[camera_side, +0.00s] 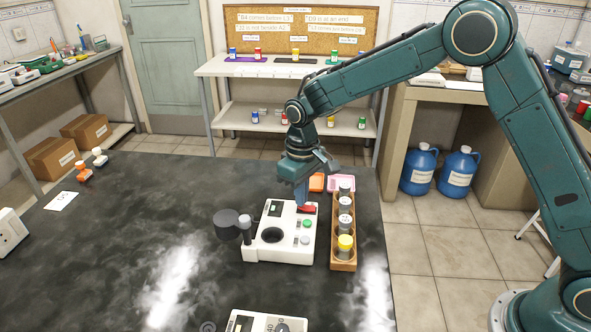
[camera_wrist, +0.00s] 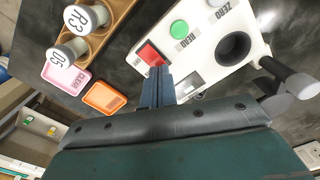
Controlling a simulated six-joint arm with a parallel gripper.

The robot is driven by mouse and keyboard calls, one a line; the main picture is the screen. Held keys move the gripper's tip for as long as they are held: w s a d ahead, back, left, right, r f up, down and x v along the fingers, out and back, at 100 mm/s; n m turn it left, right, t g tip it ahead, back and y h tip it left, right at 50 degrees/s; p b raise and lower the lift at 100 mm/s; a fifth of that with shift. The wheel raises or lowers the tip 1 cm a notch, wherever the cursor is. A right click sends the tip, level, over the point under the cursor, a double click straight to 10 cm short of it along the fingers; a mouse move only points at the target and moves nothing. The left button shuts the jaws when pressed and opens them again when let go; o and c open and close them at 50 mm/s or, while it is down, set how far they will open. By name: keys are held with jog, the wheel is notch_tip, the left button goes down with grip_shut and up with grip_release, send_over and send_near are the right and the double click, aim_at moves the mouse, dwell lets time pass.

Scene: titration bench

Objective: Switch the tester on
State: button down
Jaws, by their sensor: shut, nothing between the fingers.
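The tester (camera_side: 265,252) is a white box on the dark bench, with a dark round well, a small screen, a green button and a grey button. Its red rocker switch (camera_side: 308,209) is at the back right corner. In the wrist view the red switch (camera_wrist: 151,53) shows beside the green READ button (camera_wrist: 179,29). My gripper (camera_side: 301,203) points down, shut and empty, with its tips at the red switch. In the wrist view the tips (camera_wrist: 158,70) overlap the switch's near edge. I cannot tell whether they touch it or which way the switch is tipped.
A wooden rack (camera_side: 343,265) with several capped vials stands close to the tester's right. Orange (camera_wrist: 104,98) and pink (camera_wrist: 66,77) trays lie behind it. A dark round lid or cap (camera_side: 227,223) sticks out at the tester's left. The bench's left part is mostly clear.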

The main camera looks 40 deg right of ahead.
jog(key=shift+f, duration=0.4)
dwell(0.3)
jog(key=shift+r, duration=3.5)
jog(key=shift+r, duration=0.1)
